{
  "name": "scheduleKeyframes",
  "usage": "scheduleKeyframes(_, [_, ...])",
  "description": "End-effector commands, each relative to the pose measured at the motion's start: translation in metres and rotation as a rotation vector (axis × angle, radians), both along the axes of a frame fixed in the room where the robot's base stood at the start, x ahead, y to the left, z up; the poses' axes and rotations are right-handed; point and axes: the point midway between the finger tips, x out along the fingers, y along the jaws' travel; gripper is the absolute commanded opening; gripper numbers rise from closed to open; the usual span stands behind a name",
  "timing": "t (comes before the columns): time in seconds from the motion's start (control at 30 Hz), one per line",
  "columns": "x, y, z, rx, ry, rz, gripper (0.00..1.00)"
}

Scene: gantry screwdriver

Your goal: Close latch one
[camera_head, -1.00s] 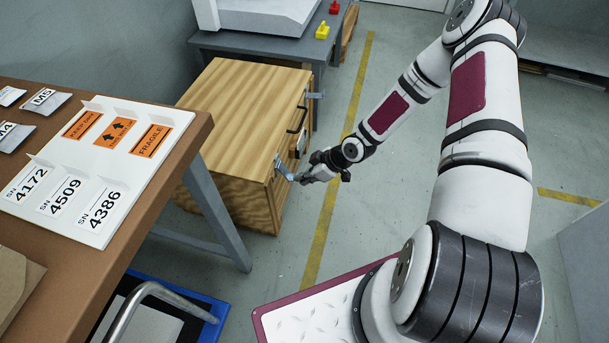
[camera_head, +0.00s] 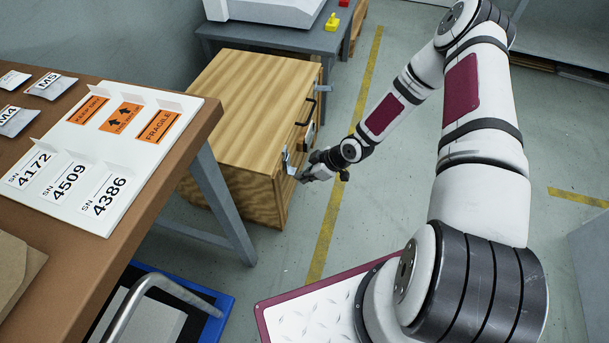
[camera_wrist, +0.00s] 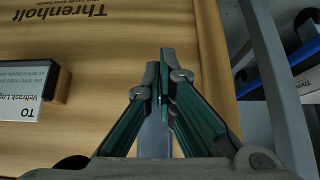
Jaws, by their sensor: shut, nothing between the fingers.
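A wooden crate (camera_head: 245,95) stands on the floor, and its front face shows in the wrist view (camera_wrist: 110,60). A second latch (camera_head: 319,90) sticks out near the far end; I cannot tell which is latch one. My gripper (camera_head: 304,177) is at the near latch, its fingers shut with nothing held. In the wrist view the shut fingertips (camera_wrist: 163,58) lie over the crate face, with a grey metal strip (camera_wrist: 154,138) behind them. Whether they touch the latch is unclear.
A black handle (camera_head: 308,112) and a label are on the crate front between the latches. A brown table (camera_head: 195,135) with label sheets stands at left. A grey table (camera_head: 262,37) is behind the crate.

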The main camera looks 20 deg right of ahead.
Motion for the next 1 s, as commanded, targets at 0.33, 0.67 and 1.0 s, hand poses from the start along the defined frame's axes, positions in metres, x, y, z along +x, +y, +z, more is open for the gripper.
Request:
scheduleKeyframes(0.33, [0.000, 0.000, 0.000, 0.000, 0.000, 0.000, 0.00])
scheduleKeyframes(0.67, [0.000, 0.000, 0.006, 0.001, -0.001, 0.000, 0.00])
scheduleKeyframes(1.0, [0.001, 0.001, 0.019, 0.002, -0.005, 0.000, 0.00])
